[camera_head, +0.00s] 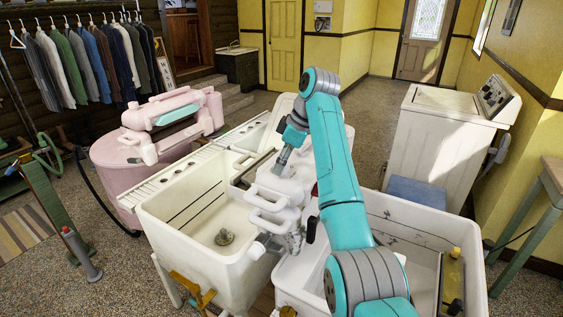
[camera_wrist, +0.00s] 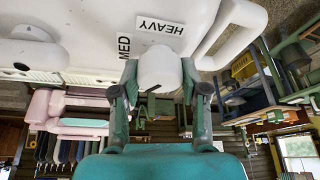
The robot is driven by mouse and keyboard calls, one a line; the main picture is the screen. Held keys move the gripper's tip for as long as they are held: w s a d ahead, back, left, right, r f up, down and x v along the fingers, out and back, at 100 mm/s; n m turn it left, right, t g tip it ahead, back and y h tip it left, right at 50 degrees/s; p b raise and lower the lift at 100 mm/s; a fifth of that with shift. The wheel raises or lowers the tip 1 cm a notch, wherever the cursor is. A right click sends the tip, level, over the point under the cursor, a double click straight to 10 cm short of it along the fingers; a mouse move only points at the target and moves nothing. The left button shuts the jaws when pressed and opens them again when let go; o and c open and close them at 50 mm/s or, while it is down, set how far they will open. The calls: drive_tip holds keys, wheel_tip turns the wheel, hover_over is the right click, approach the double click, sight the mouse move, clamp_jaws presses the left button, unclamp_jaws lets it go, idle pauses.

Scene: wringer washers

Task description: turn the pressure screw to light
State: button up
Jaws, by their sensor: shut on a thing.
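The pressure screw is a white round knob (camera_wrist: 160,66) on top of the white wringer head (camera_head: 285,187). In the wrist view my gripper (camera_wrist: 159,80) is shut on it, one finger on each side. A short dark mark shows on the knob's near face, at its lower edge in that view. Labels reading HEAVY (camera_wrist: 163,32) and MED (camera_wrist: 124,45) are on the white housing beyond the knob. No label reading light is visible. In the head view my gripper (camera_head: 281,160) reaches down to the wringer head, and the knob cannot be made out there.
White twin tubs (camera_head: 180,232) stand under and around the wringer head. A pink washer (camera_head: 118,172) with its own wringer stands left, and a white washer (camera_head: 432,135) stands right. White curved handles (camera_head: 268,205) stick out close to my gripper.

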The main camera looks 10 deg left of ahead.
drive_tip(key=o, duration=1.1)
drive_tip(key=shift+o, duration=0.2)
